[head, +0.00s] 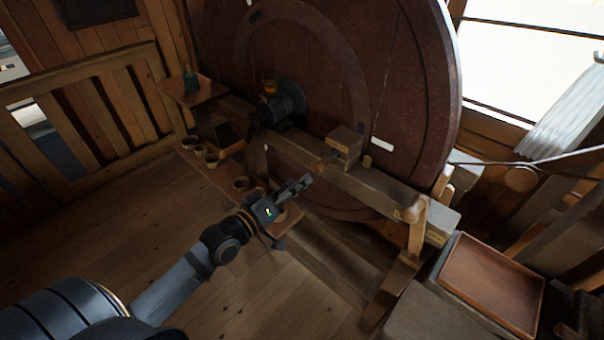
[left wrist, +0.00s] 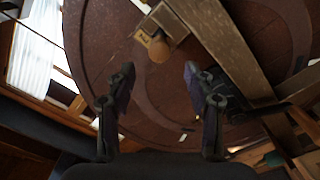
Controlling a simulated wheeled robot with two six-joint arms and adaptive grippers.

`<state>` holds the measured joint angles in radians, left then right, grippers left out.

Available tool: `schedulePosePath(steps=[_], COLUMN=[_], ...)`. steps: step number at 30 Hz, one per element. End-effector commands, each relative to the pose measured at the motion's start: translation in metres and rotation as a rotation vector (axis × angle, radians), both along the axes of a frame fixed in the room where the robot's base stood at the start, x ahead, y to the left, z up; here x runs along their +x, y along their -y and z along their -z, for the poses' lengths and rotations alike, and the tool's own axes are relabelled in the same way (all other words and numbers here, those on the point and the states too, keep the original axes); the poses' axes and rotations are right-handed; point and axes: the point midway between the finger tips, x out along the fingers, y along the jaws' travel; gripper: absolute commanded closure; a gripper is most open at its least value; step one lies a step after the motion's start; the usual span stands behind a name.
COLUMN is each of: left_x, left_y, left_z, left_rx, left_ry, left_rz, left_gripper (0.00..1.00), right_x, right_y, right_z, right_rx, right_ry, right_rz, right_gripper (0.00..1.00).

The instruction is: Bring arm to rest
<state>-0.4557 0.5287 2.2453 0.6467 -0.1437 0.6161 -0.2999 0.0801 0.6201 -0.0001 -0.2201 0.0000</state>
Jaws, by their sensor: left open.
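My left arm comes in from the lower left of the head view. Its gripper (head: 294,188) is in front of the long wooden beam of the lathe, above the low shelf. In the left wrist view the two fingers of the left gripper (left wrist: 160,88) stand wide apart with nothing between them. Beyond them is the large dark red wheel (left wrist: 110,55), with a wooden block (left wrist: 152,38) on the beam. The wheel (head: 415,95) and the block (head: 345,145) also show in the head view. My right gripper is not in view.
A low shelf with several small bowls (head: 241,184) runs behind my left gripper. A small stand (head: 200,92) holds a green bottle (head: 190,78). A reddish wooden tray (head: 487,282) is at the lower right. The plank floor (head: 235,300) is clear.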

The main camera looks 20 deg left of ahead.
Motion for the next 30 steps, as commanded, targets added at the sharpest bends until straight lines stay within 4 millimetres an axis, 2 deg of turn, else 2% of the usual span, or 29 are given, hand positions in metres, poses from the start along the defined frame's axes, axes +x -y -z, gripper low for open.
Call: schedulePosePath(steps=[5, 8, 11, 13, 14, 15, 17, 18, 20, 21, 23, 24, 26, 27, 29, 30], left_x=[0.001, 0.006, 0.013, 0.011, 0.008, 0.001, -0.013, -0.025, -0.049, -0.068, -0.099, -0.123, -0.162, -0.189, -0.231, -0.258], left_y=[-0.001, -0.015, -0.044, -0.069, -0.079, -0.091, -0.107, -0.116, -0.126, -0.131, -0.135, -0.135, -0.133, -0.13, -0.122, -0.116], left_z=[0.003, 0.029, 0.09, 0.147, 0.173, 0.206, 0.255, 0.288, 0.336, 0.366, 0.41, 0.438, 0.476, 0.499, 0.529, 0.546], left_rx=[0.004, 0.04, 0.131, 0.216, 0.255, 0.304, 0.378, 0.425, 0.495, 0.541, 0.605, 0.647, 0.707, 0.744, 0.795, 0.824], left_ry=[-0.004, -0.038, -0.123, -0.208, -0.247, -0.301, -0.385, -0.442, -0.533, -0.594, -0.686, -0.749, -0.841, -0.901, -0.985, -1.037], left_rz=[-0.004, -0.038, -0.107, -0.157, -0.174, -0.193, -0.213, -0.22, -0.219, -0.211, -0.19, -0.169, -0.126, -0.091, -0.03, 0.015], left_gripper=[0.46, 0.46, 0.46, 0.46, 0.46, 0.46, 0.46, 0.46, 0.46, 0.46, 0.46, 0.46, 0.46, 0.46, 0.46, 0.46], right_x=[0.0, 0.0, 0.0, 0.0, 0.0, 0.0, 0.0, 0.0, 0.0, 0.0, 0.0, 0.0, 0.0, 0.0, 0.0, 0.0], right_y=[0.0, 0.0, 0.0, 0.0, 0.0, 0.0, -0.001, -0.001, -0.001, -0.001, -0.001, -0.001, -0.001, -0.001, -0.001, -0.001], right_z=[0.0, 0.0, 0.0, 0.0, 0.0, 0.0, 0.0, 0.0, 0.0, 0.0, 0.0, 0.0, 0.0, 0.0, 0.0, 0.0], right_rx=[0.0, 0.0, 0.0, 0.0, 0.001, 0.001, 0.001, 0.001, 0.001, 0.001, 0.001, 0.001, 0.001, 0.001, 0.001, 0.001], right_ry=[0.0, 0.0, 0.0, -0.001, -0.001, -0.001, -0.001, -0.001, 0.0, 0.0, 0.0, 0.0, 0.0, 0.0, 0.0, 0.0], right_rz=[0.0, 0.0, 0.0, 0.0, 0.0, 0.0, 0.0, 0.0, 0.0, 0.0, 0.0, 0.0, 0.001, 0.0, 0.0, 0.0], right_gripper=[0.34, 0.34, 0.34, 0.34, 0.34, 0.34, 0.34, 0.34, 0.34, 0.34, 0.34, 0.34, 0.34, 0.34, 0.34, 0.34])
